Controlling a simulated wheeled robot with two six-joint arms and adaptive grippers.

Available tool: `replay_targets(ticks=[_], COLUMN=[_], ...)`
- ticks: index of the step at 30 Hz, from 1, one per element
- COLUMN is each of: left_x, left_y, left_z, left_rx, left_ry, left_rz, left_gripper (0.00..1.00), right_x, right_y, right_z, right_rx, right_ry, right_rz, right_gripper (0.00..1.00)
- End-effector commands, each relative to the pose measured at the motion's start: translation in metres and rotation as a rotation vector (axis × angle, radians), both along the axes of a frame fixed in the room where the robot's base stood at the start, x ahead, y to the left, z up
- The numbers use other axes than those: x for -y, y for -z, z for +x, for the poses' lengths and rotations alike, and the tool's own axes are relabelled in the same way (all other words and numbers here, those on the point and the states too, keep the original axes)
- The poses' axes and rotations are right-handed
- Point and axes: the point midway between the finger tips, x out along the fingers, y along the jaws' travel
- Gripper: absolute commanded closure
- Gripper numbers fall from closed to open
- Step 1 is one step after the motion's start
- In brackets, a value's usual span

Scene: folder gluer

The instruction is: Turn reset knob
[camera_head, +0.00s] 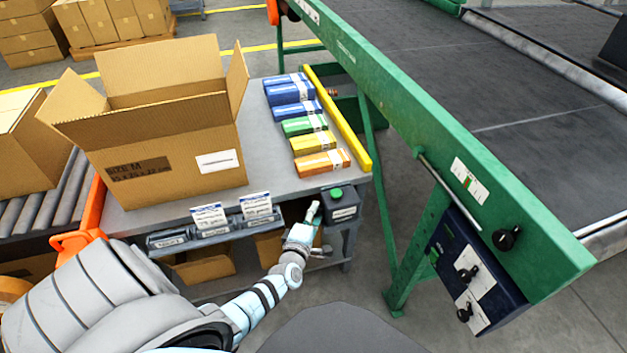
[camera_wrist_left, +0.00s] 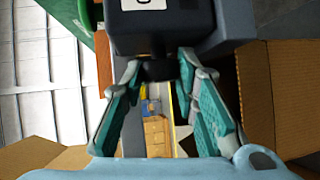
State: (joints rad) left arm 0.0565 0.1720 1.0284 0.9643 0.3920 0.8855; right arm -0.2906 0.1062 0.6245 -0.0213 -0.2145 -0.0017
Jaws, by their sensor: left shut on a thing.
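A dark control box (camera_head: 345,207) with a green button (camera_head: 336,193) on top sits at the right front corner of the packing table. My left gripper (camera_head: 313,211) is at the left side of this box in the head view. In the left wrist view, the dark box (camera_wrist_left: 160,33) with a white label fills the top. Below it, a short black knob (camera_wrist_left: 158,71) lies between the two fingertips of my left gripper (camera_wrist_left: 157,66), which are shut on it. The knob's turn angle cannot be read, and the head view hides it. My right gripper is not in view.
An open carton (camera_head: 165,150) and several coloured small boxes (camera_head: 305,126) stand on the table (camera_head: 250,190). Label holders (camera_head: 210,217) line its front edge. A green conveyor frame (camera_head: 440,150) with a blue knob panel (camera_head: 470,270) stands to the right.

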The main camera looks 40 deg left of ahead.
Motion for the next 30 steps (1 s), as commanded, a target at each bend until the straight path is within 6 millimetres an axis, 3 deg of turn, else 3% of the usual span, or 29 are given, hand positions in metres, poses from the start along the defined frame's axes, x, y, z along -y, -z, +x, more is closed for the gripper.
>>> replay_targets(ticks=[1,3,15,21,30], left_x=[0.001,0.000,-0.002,-0.003,-0.004], left_y=[-0.009,-0.009,-0.009,-0.008,-0.005], left_z=[-0.001,-0.001,0.000,0.001,0.002], left_rx=[-0.031,-0.069,-0.284,-0.385,-0.498], left_ry=[0.001,0.001,-0.002,0.002,0.001], left_rz=[-0.035,-0.090,-0.402,-0.546,-0.713], left_gripper=[1.00,1.00,1.00,1.00,1.00], right_x=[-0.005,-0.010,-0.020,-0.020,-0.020], right_y=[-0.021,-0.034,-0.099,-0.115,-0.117], right_z=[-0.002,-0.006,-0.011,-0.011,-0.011], right_rx=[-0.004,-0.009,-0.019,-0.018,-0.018], right_ry=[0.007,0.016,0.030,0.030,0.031], right_rz=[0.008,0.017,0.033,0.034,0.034], right_gripper=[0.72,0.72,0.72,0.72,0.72])
